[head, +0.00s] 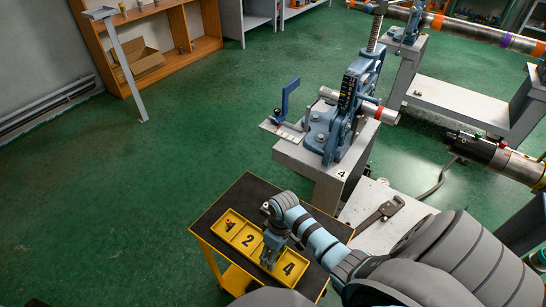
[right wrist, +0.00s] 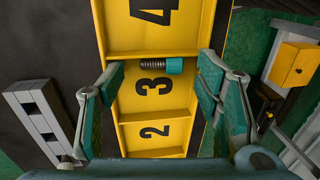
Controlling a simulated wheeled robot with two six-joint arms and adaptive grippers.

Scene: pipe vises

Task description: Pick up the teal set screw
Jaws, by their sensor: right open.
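The teal set screw (right wrist: 172,66) shows in the right wrist view, with a teal end and a dark threaded shaft. It lies in compartment 3 of the yellow tray (right wrist: 160,117), close to the divider with compartment 4. My right gripper (right wrist: 160,92) is open, with its fingers apart on either side of compartment 3 and nothing between them in grip. In the head view my right gripper (head: 269,258) points down over the yellow tray (head: 246,235) and hides compartment 3 and the screw. My left gripper is not in view.
The tray sits on a black-topped yellow stand (head: 258,190). A small red item (head: 229,224) lies in the first compartment. A blue pipe vise (head: 335,120) stands on a grey bench behind, with a pipe wrench (head: 380,215) lower right. Green floor is open at left.

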